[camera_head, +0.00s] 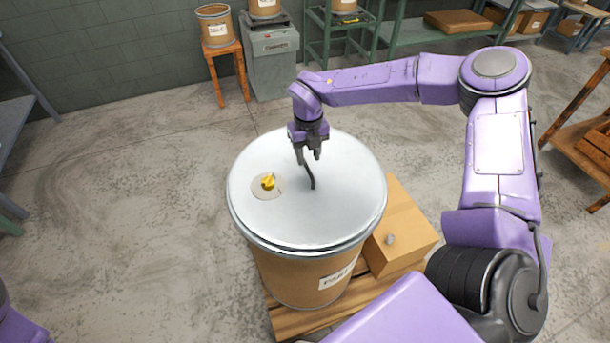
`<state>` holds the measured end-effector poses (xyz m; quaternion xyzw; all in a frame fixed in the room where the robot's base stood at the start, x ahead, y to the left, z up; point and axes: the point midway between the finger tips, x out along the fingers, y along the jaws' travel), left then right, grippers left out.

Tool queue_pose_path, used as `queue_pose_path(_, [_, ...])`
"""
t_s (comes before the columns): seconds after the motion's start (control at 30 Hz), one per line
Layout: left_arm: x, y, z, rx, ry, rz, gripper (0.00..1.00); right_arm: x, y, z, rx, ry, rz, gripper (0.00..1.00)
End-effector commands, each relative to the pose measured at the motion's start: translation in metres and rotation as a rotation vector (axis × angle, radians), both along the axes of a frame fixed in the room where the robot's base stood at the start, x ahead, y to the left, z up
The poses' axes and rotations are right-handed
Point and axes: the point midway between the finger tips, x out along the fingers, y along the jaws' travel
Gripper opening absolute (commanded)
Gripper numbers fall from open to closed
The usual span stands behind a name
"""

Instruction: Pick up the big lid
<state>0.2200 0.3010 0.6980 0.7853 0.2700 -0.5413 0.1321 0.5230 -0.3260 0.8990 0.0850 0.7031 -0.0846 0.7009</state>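The big lid (330,212) is a round, pale metal disc lying flat on top of a large brown drum (295,275). A small round beige plate with a yellow knob (268,182) sits on the lid, left of the handle. My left gripper is out of view.
The drum stands on a wooden pallet (290,322) beside a cardboard box (402,235). An orange stool with a small drum (214,26), a grey cabinet (271,60) and green shelving stand at the back. The floor left of the drum is clear.

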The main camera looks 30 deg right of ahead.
Motion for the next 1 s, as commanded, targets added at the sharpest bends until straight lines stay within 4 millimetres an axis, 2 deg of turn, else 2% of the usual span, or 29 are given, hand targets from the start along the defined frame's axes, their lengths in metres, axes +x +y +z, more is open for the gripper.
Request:
queue_pose_path(0.2, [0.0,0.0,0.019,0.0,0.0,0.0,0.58,0.001,0.004,-0.032,-0.001,0.004,0.003,0.39])
queue_pose_path(0.3, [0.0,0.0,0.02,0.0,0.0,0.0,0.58,0.002,0.004,-0.048,-0.001,0.001,0.001,0.39])
queue_pose_path(0.57, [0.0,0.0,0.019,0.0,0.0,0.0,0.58,0.003,0.006,-0.055,0.0,-0.001,0.004,0.39])
queue_pose_path(0.7, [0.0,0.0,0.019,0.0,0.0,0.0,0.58,0.003,0.006,-0.055,0.0,-0.001,0.004,0.0])
queue_pose_path(1.0, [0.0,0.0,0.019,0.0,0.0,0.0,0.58,0.003,0.006,-0.054,0.0,-0.002,0.005,0.0])
